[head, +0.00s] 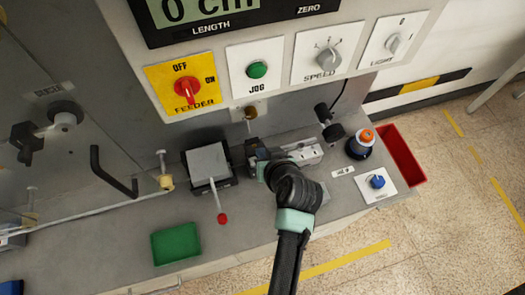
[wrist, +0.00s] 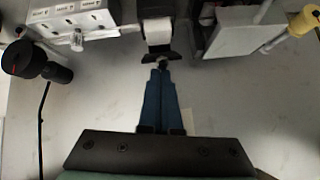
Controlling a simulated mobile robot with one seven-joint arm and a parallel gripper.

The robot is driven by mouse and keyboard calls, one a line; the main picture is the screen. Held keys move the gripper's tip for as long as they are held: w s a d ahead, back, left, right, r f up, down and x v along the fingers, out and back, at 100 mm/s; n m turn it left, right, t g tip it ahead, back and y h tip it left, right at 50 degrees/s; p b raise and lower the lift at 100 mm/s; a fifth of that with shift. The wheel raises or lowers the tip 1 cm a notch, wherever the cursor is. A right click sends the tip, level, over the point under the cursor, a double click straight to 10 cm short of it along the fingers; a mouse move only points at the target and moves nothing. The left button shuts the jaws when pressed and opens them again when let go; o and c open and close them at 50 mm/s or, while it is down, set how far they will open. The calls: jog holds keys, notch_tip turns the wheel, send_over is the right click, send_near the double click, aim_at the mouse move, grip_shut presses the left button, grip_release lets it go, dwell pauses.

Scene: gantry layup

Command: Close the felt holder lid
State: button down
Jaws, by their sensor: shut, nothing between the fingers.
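What looks like the felt holder (wrist: 157,30) is a small dark housing with a white pad or roll inside, at the top middle of the wrist view. A dark curved flap (wrist: 155,57), perhaps its lid, sticks out at its near end. I cannot tell the lid's angle clearly. My gripper (wrist: 161,68) has its blue fingers together and empty, with the tips at or very close to this flap; contact is unclear. In the head view the dark holder (head: 257,151) is partly hidden behind my wrist, and the fingertips are hidden.
A grey-topped box (head: 208,163) with a red-knobbed lever (head: 221,218) stands left of the holder. A white labelled block (head: 305,154) is to its right, near a black knobbed post (head: 331,130) and an orange-topped button (head: 366,138). A green tray (head: 175,243) lies front left. The control panel overhangs behind.

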jog(key=shift+s+f+b, duration=0.1)
jog(key=shift+f+b, duration=0.1)
jog(key=shift+b, duration=0.15)
jog(key=f+t+b, duration=0.1)
jog(key=b, duration=0.4)
jog(key=s+f+t+y+b, duration=0.1)
jog(key=f+t+b, duration=0.1)
jog(key=b, duration=0.3)
jog(key=s+d+f+t+b, duration=0.1)
jog(key=b, duration=0.5)
jog(key=shift+s+f+t+y, duration=0.25)
jog(key=shift+f+t+y, duration=0.05)
jog(key=shift+f, duration=0.05)
jog(key=shift+s+f+b, duration=0.1)
jog(key=shift+f+b, duration=0.05)
jog(key=shift+b, duration=0.2)
